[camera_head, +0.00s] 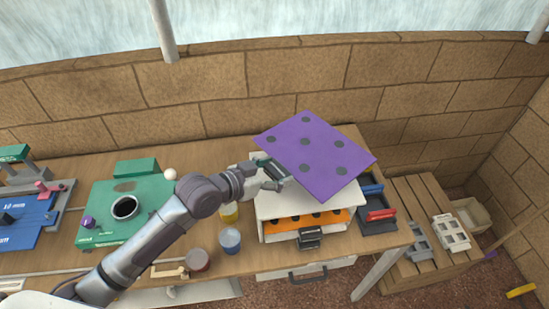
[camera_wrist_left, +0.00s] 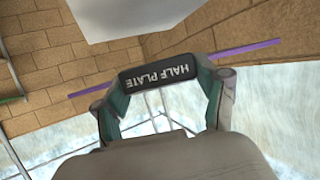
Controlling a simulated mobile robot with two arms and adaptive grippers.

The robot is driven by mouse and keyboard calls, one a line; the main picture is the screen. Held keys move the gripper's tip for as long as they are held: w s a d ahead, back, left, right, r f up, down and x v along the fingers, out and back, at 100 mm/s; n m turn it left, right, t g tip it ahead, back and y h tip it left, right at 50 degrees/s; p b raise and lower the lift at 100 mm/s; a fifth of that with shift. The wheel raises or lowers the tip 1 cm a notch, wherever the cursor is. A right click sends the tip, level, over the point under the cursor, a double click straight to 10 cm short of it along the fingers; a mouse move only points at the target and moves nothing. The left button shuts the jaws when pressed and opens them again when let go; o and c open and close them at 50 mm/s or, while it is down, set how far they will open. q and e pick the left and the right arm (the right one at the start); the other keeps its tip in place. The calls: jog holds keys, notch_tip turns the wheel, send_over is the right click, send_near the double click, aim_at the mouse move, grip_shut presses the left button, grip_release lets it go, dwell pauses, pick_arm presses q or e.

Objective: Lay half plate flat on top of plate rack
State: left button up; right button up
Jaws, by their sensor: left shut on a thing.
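The half plate is a flat purple sheet with dark spots (camera_head: 316,155); its thin purple edge also shows in the left wrist view (camera_wrist_left: 247,48). My left gripper (camera_head: 274,178) is shut on its dark handle marked HALF PLATE (camera_wrist_left: 157,76). The plate is tilted in the head view, over the white plate rack (camera_head: 275,206). It hides much of the rack's top, and I cannot tell whether they touch. An orange plate (camera_head: 285,224) sits in the rack's front opening, with a dark handle (camera_head: 310,237) sticking out. My right gripper is not in view.
Yellow (camera_head: 229,212) and blue (camera_head: 230,240) cups and a reddish round jar (camera_head: 198,260) stand left of the rack. A green station (camera_head: 105,226) is further left. A dark tray with a red-handled item (camera_head: 381,214) is close on the right. A stone wall runs behind.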

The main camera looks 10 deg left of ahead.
aim_at(274, 196)
pick_arm(q)
jog(key=shift+w+a+f+b, duration=0.15)
jog(key=shift+w+f+b, duration=0.1)
jog(key=shift+f+b, duration=0.3)
notch_tip(274, 196, down, 6)
jog(key=b, duration=0.5)
jog(key=shift+b, duration=0.35)
jog(key=shift+f+b, duration=0.4)
jog(key=shift+f, duration=0.05)
jog(key=shift+f+b, duration=0.35)
jog(key=shift+f, duration=0.2)
jog(key=o, duration=1.4)
